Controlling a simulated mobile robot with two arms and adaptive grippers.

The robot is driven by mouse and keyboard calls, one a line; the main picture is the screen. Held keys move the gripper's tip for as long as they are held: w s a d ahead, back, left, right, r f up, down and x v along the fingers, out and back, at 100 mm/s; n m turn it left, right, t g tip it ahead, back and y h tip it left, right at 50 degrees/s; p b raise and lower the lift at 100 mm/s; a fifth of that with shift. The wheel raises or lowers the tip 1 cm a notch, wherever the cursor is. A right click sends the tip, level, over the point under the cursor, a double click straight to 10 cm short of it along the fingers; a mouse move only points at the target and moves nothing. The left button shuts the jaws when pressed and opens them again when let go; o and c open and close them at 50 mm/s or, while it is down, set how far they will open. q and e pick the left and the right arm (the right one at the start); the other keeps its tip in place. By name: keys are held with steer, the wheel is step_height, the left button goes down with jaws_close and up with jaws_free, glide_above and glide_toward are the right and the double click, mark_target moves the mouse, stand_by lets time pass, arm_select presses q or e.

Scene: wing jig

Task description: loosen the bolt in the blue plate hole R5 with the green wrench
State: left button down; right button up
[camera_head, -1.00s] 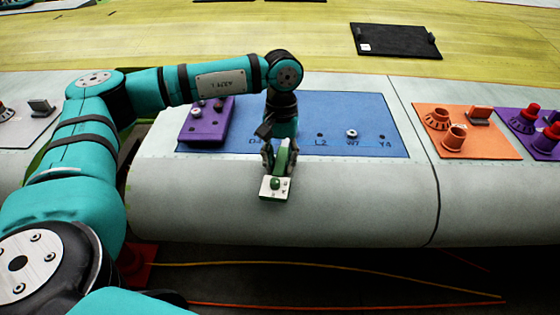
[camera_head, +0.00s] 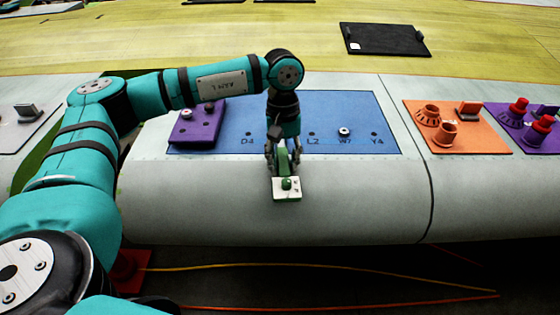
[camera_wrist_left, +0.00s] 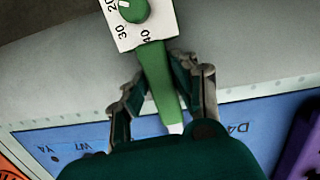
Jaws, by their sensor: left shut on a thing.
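My left gripper (camera_head: 283,158) is shut on the green wrench (camera_head: 286,184), which has a white dial head with a green knob. In the left wrist view the wrench (camera_wrist_left: 160,85) lies between the two fingers, its white dial box (camera_wrist_left: 140,22) pointing away from the palm. The wrench is over the front edge of the wing, just in front of the blue plate (camera_head: 370,108). The plate shows holes labelled D4, L2, W7 and Y4. A bolt (camera_head: 344,131) sits at W7. I cannot make out a label R5; my arm covers part of the plate. My right gripper is not in view.
A purple block (camera_head: 192,134) with bolts stands on the plate's left end. An orange plate (camera_head: 480,138) and a purple plate (camera_head: 545,140) with fittings lie to the right. A black panel (camera_head: 385,40) lies on the yellow surface behind. Cables run along the floor.

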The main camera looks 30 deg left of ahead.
mark_target(310, 166)
arm_select(q)
steer(key=shift+d+f, duration=0.15)
steer(key=shift+f, duration=0.1)
steer(key=shift+w+d+r+n+b, duration=0.15)
steer(key=shift+w+d+n+b, duration=0.15)
steer(key=shift+w+d+n, duration=0.75)
steer(key=shift+w+n, duration=0.05)
steer(key=shift+n, duration=0.1)
steer(key=shift+r, duration=0.1)
steer(key=shift+w+d+r+n, duration=0.15)
steer(key=shift+w+d+n, duration=0.2)
steer(key=shift+w+n, duration=0.25)
steer(key=shift+w+d+r+n, duration=0.15)
steer(key=shift+w+d+n, duration=0.15)
steer(key=shift+w+n, duration=0.3)
steer(key=shift+w+d+n+t, duration=0.15)
steer(key=shift+w+n+t, duration=0.15)
steer(key=shift+w, duration=0.05)
steer(key=shift+s+b, duration=0.1)
steer(key=shift+b, duration=0.2)
steer(key=shift+s, duration=0.2)
